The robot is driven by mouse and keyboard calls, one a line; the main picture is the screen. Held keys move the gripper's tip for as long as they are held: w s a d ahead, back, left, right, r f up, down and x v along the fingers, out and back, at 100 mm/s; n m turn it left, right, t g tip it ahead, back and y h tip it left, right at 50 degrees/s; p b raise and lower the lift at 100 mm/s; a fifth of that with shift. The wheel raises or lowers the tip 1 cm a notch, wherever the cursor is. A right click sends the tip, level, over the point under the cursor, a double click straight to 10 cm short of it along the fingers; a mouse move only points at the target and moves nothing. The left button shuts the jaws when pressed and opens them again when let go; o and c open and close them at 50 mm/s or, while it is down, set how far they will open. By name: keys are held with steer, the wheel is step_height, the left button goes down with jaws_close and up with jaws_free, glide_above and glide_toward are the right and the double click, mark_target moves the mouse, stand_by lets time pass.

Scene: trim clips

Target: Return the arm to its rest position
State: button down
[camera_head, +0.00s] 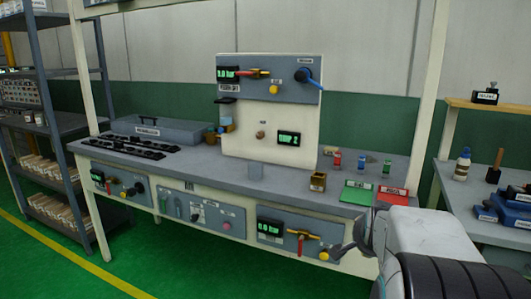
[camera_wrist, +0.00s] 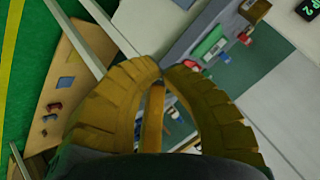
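My gripper (camera_wrist: 164,68) shows in the wrist view as two ribbed yellow-brown fingers that curve inward. Their tips come together, and I see no object clamped at the tips. A narrow orange-brown strip (camera_wrist: 152,115) shows between the fingers; I cannot tell what it is. In the head view my arm (camera_head: 430,238) reaches in from the lower right, in front of the workbench. Its white link and black ribbed part are clear, but the gripper fingers cannot be made out there.
The workbench (camera_head: 225,172) carries a gauge panel (camera_head: 270,78), a grey case (camera_head: 165,130), a green tray (camera_head: 357,192) and a red tray (camera_head: 392,196). A side table (camera_head: 478,205) stands right, a shelf rack (camera_head: 40,128) left. Green floor (camera_head: 45,265) is clear at front left.

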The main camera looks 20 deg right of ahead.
steer(key=s+a+r+n+y+p, duration=0.1)
steer(key=a+r+n+y+p, duration=0.2)
steer(key=a, duration=0.6)
steer(key=s+a+r+n+y+p, duration=0.1)
steer(key=s+a+r+n+p, duration=0.15)
steer(key=a+n+p, duration=0.4)
steer(key=s+a+r+n+g+y+p, duration=0.1)
steer(key=s+a+n+g+p, duration=0.1)
steer(key=s+a, duration=0.3)
steer(key=s+a+r+n+g+y+p, duration=0.1)
steer(key=s+a+r+n+p, duration=0.1)
steer(key=s+a+n, duration=0.3)
steer(key=a, duration=0.4)
steer(key=shift+s+r+g+y+p, duration=0.2)
steer(key=shift+s+g+y+p, duration=0.15)
steer(key=shift+g+y+p, duration=0.05)
